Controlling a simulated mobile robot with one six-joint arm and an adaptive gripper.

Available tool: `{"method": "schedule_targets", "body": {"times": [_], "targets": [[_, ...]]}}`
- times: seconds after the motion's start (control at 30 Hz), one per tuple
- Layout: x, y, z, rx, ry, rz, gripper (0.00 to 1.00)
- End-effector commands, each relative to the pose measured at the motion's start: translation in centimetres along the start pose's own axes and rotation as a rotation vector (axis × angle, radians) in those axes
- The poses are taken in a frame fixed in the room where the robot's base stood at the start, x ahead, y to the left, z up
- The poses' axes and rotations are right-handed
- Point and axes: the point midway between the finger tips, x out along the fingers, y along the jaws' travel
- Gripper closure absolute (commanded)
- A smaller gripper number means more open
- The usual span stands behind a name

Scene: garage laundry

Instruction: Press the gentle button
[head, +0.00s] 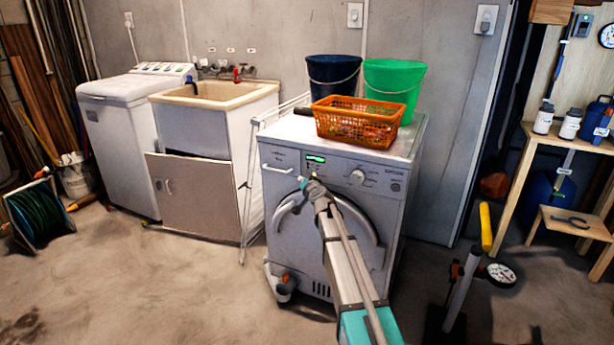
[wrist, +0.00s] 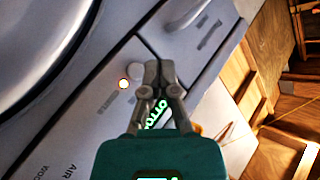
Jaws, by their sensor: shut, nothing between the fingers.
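The white washing machine (head: 386,205) stands in the middle of the head view. Its upper front panel has a lit green display (head: 315,158) and a round knob (head: 356,176). My gripper (head: 304,184) is shut and empty in front of the panel's lower left part, below the display. In the wrist view my gripper (wrist: 159,68) is over the tilted panel, its fingertips beside a pale round button (wrist: 134,71). A small glowing light (wrist: 124,84) lies left of them. The fingers partly cover the display (wrist: 155,114). I cannot read a "gentle" label or tell whether the fingertips touch the panel.
An orange basket (head: 340,126) and two buckets, dark blue (head: 333,75) and green (head: 394,78), stand on the machine. A white folding rack (head: 250,190) leans at its left. A yellow-handled tool (head: 486,226) stands at the right. The floor in front is mostly clear.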

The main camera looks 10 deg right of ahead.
Motion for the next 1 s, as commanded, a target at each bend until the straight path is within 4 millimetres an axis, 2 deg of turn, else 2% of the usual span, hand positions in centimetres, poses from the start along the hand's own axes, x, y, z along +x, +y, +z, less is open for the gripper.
{"method": "schedule_targets", "body": {"times": [0.5, 1.0], "targets": [[-2.5, -1.8, 1.8, 0.000, 0.001, 0.000, 1.00], [-2.7, -1.9, 1.9, 0.001, 0.001, 0.000, 1.00]]}}
